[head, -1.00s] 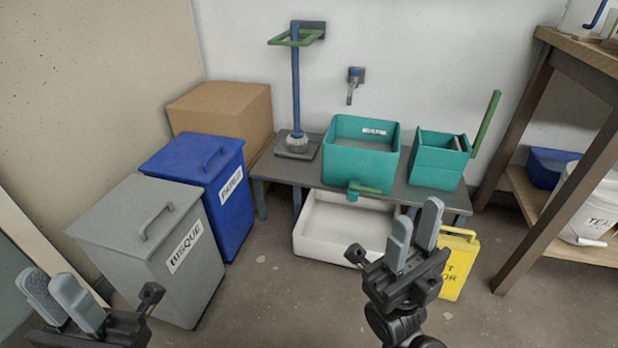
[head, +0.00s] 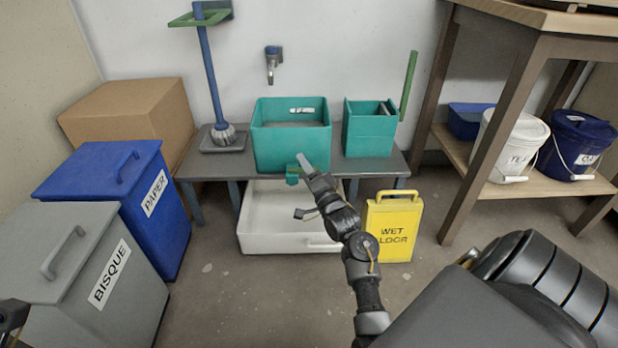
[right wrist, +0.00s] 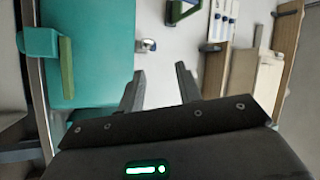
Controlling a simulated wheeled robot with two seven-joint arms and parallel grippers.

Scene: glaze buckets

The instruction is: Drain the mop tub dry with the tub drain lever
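The teal mop tub (head: 262,150) stands on a low grey bench, with a small label on its inner back wall and a greyish surface inside. The tub drain lever (right wrist: 66,68) is a green bar on a teal valve (right wrist: 40,42), at the left of the right wrist view. In the head view the lever, low on the tub's front, is partly hidden by my right gripper (head: 308,172). In the right wrist view my right gripper (right wrist: 159,85) has its fingers apart and empty, beside the lever. Only a bit of my left gripper (head: 10,315) shows at the lower left edge.
A white basin (head: 262,240) sits under the bench, below the valve. A yellow wet-floor sign (head: 393,228) stands right of it. A teal wringer box (head: 369,135) with an upright green handle and a blue-poled stand (head: 212,80) flank the tub. Bins (head: 125,195) stand left.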

